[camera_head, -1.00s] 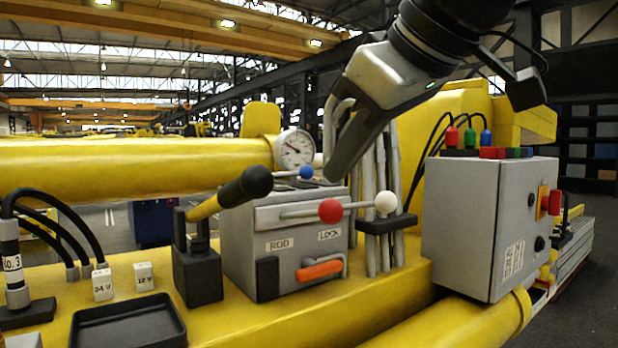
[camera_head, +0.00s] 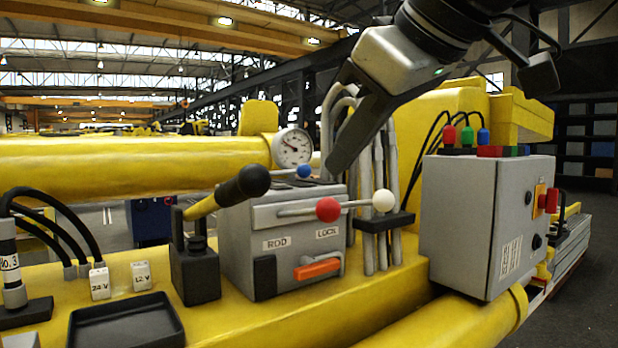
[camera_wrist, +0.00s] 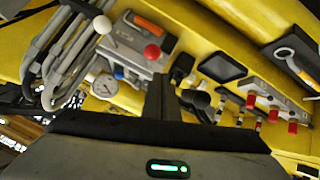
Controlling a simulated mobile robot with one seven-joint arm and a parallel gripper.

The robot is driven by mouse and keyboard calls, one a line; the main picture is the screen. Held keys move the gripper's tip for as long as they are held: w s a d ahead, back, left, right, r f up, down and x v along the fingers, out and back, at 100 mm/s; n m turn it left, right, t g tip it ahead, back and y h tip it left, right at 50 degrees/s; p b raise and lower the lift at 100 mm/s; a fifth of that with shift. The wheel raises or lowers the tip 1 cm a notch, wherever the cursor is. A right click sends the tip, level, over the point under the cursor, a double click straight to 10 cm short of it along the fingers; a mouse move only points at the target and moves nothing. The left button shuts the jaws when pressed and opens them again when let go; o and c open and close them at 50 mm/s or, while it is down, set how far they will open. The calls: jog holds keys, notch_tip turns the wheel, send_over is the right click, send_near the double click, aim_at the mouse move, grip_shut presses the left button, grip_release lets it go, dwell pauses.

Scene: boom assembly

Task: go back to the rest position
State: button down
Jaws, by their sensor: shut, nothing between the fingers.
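My gripper (camera_head: 335,166) is shut and empty, pointing down and to the left, in front of the grey hoses and close to the upper right of the grey valve box in the head view. The valve box (camera_head: 240,238), marked ROD and LOCK, carries a red-knob lever (camera_head: 328,209), a white-knob lever (camera_head: 383,201), a blue knob (camera_head: 304,171) and an orange handle (camera_head: 317,268). In the wrist view my shut fingers (camera_wrist: 162,98) show at the middle, with the valve box's red knob (camera_wrist: 152,52) beyond. I cannot tell the exact gap between fingertips and box.
A pressure gauge (camera_head: 292,148) stands behind the box and grey hoses (camera_head: 379,215) to its right. A grey control cabinet (camera_head: 470,225) is at the right. A black pump lever (camera_head: 240,187) and a black tray (camera_head: 125,325) are at the left. The space above the box's left side is open.

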jog(key=s+d+f+m+g+h+p, duration=0.1)
jog(key=s+d+f+m+p, duration=0.1)
jog(key=f, duration=0.7)
jog(key=s+d+f+m+g+h+p, duration=0.1)
jog(key=f+m, duration=0.4)
jog(key=f, duration=0.5)
jog(key=s+d+f+m+g+h+p, duration=0.1)
jog(key=s+d+f+m+h+p, duration=0.1)
jog(key=f, duration=0.8)
jog(key=s+d+m+p, duration=0.1)
jog(key=s+d+p, duration=0.1)
jog(key=d, duration=0.1)
jog(key=shift+s+d, duration=0.15)
jog(key=shift+r, duration=0.1)
